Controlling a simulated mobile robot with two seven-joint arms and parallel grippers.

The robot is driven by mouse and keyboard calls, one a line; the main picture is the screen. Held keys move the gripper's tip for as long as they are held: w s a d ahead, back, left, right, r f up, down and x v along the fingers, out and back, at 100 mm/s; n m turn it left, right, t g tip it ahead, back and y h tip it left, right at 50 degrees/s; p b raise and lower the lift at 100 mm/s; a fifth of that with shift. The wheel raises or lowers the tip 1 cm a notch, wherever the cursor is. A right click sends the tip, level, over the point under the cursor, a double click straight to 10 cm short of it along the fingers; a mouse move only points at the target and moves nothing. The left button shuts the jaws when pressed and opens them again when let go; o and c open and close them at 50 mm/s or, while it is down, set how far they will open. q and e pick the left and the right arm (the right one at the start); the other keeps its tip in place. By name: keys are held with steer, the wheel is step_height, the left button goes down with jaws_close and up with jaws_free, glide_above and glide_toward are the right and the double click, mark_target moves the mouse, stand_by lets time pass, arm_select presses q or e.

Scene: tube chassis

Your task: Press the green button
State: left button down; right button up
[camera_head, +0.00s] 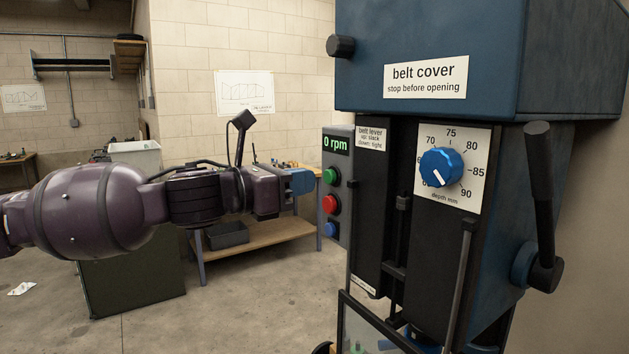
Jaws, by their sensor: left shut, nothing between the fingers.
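The green button (330,176) is the top one of three round buttons on a grey control panel (342,250) at the left side of a drill press. A display above it reads "0 rpm". My left gripper (303,182) reaches in from the left at about the green button's height. Its blue fingertips are shut and empty, and they appear just left of the button. I cannot tell whether they touch it. My right gripper is not in view.
A red button (329,204) and a blue button (330,229) sit below the green one. The blue drill press (560,60) fills the right side, with a depth dial (440,167) and a black lever (540,190). A workbench (262,236) stands behind my arm.

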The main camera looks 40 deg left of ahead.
mark_target(330, 177)
arm_select(q)
steer(key=shift+x, duration=0.95)
steer(key=shift+w+d, duration=0.15)
steer(key=shift+w, duration=0.15)
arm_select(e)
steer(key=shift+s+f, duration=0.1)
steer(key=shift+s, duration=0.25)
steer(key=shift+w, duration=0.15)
